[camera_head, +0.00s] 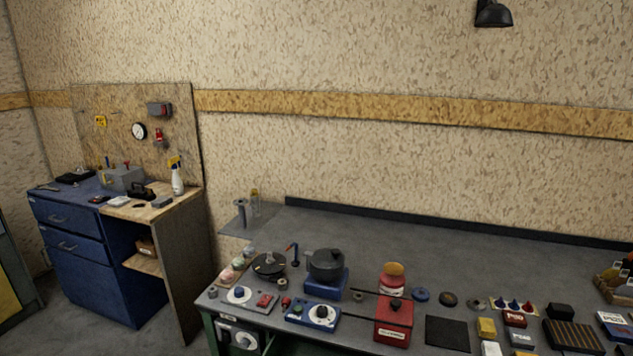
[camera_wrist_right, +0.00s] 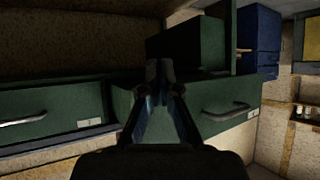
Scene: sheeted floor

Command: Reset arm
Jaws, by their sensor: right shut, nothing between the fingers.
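My right gripper (camera_wrist_right: 160,75) is in the middle of the right wrist view. Its two dark fingers come together at the tips, and nothing shows between them. Behind the fingers are green drawer fronts with metal handles; I cannot tell how far off they are. Neither gripper and neither arm shows in the head view. My left gripper is in no view.
A grey-topped workbench (camera_head: 450,258) fills the lower right, crowded along its front with a pot (camera_head: 326,264), a red box (camera_head: 393,321) and small parts. A blue drawer cabinet (camera_head: 95,270) stands left. A green drawer (camera_wrist_right: 222,108) lies behind the gripper.

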